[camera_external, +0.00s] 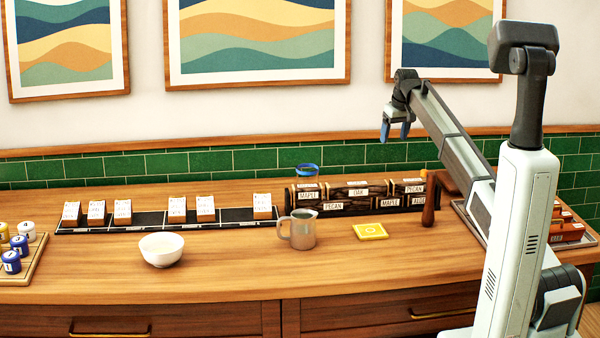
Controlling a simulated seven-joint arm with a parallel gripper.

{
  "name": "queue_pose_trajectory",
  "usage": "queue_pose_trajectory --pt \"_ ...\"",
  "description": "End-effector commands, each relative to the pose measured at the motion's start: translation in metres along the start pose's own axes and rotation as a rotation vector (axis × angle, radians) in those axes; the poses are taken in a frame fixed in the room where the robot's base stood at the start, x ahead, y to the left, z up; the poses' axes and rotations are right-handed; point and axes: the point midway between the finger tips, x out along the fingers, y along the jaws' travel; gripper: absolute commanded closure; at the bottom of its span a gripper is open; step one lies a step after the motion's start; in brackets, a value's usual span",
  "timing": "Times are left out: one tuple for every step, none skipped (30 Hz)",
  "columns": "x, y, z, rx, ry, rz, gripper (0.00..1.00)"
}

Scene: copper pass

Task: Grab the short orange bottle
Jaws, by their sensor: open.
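No whole orange bottle shows clearly. A small orange-yellow thing (423,174) peeks up behind the right end of the labelled dark wooden rack (334,209); the rest of it is hidden, and I cannot tell if it is the bottle. My gripper (395,132) has blue fingers pointing down. It is open and empty, in the air above the back of the counter, up and to the left of that orange-yellow thing.
A grey metal pitcher (302,232), a yellow square (370,231) and a white bowl (161,249) stand in front. A black strip (150,219) holds several small labelled blocks. A blue-rimmed container (307,170) stands behind the rack. Bare counter (230,270) lies at front.

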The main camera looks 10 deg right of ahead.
Motion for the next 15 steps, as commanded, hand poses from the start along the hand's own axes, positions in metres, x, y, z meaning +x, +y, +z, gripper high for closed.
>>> queue_pose_trajectory --pt "-0.001 0.025 0.010 0.029 0.001 0.002 0.28" --pt "-0.002 0.037 0.015 0.044 0.001 0.001 0.28" --pt "-0.002 0.051 0.021 0.061 0.002 -0.001 0.28" --pt "-0.003 0.060 0.026 0.073 0.002 -0.004 0.28" --pt "-0.003 0.069 0.030 0.084 0.003 -0.006 0.28" --pt "-0.004 0.080 0.036 0.099 0.002 -0.009 0.28" --pt "-0.004 0.088 0.041 0.109 0.002 -0.012 0.28" --pt "-0.005 0.095 0.045 0.117 0.002 -0.016 0.28" --pt "-0.006 0.104 0.051 0.127 0.003 -0.022 0.28" --pt "-0.006 0.110 0.056 0.129 0.003 -0.027 0.28" --pt "-0.007 0.116 0.061 0.133 0.003 -0.031 0.28" --pt "-0.008 0.123 0.067 0.131 0.003 -0.040 0.28" --pt "-0.008 0.128 0.072 0.128 0.004 -0.047 0.28" --pt "-0.009 0.133 0.078 0.121 0.004 -0.055 0.28" --pt "-0.009 0.138 0.086 0.104 0.006 -0.069 0.28"
